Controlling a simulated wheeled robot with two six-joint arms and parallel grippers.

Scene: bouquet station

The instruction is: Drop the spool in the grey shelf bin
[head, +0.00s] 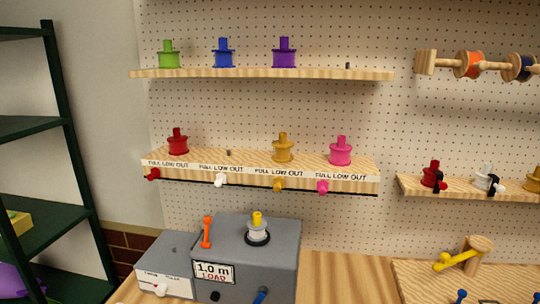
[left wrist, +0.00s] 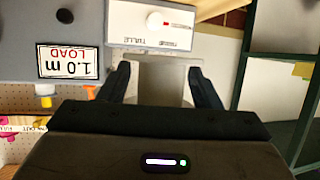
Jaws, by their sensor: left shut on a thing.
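In the left wrist view, my left gripper (left wrist: 162,75) has its two dark fingers on either side of a pale grey, spool-like thing (left wrist: 160,88) with a wider far edge, which I take to be the spool. Its lower part is hidden behind the gripper body. My left gripper does not show in the head view, and my right gripper shows in neither view. I cannot make out a grey shelf bin in either view. A dark green shelf rack (head: 60,85) stands at the left in the head view.
Wall ledges (head: 240,74) carry coloured spools. The rack holds a yellow thing (head: 18,222) and a purple thing (head: 15,280).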

